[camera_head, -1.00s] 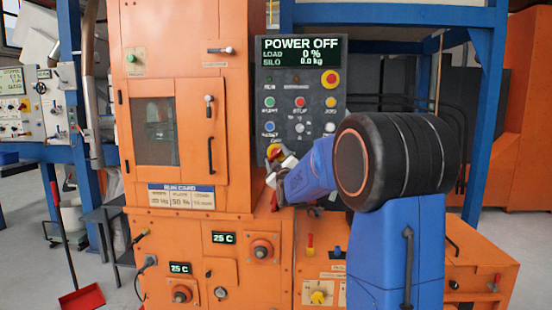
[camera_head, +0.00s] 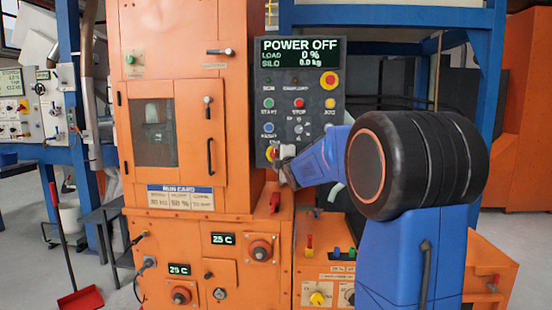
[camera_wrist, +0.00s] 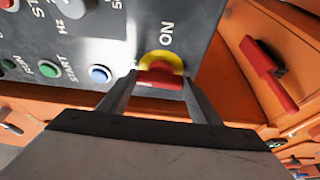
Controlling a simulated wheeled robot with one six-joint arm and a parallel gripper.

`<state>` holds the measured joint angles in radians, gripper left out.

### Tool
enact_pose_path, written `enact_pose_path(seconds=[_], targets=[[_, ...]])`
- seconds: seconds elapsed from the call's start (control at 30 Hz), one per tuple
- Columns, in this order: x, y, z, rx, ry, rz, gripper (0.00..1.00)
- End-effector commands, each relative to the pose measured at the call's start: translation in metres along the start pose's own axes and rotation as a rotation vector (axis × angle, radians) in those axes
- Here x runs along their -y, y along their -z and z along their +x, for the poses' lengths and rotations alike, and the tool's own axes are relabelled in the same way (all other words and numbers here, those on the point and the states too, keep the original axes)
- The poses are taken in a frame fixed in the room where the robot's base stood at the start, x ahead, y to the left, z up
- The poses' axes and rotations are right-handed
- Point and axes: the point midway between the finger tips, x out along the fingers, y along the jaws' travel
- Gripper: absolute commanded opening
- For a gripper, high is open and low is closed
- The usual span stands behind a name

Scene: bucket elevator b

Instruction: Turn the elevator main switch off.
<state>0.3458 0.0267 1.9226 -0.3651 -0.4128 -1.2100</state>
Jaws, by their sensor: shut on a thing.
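The main switch, a red handle on a yellow disc (camera_wrist: 162,68), sits at the lower edge of the dark control panel, with an "ON" label beside it.
The control panel (camera_head: 318,105) also carries a red emergency button (camera_head: 329,82) and several small buttons. A red lever handle (camera_wrist: 268,75) stands out on the orange housing close to the gripper. The orange cabinet door (camera_head: 182,115) is on the left.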

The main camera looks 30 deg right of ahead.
Motion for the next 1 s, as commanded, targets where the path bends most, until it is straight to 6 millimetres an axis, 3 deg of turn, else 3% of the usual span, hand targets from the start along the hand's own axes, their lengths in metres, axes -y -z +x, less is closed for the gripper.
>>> enact_pose_path(seconds=[0.6, 0.63, 0.7, 1.0], targets=[[0.0006, 0.001, 0.0001, -0.001, 0.017, -0.038, 0.35], [0.0007, 0.001, 0.0001, -0.002, 0.017, -0.038, 0.63], [0.0006, 0.001, 0.0002, -0.001, 0.017, -0.038, 0.77], [0.0, 0.0005, -0.0006, -0.001, 0.016, -0.037, 0.77]])
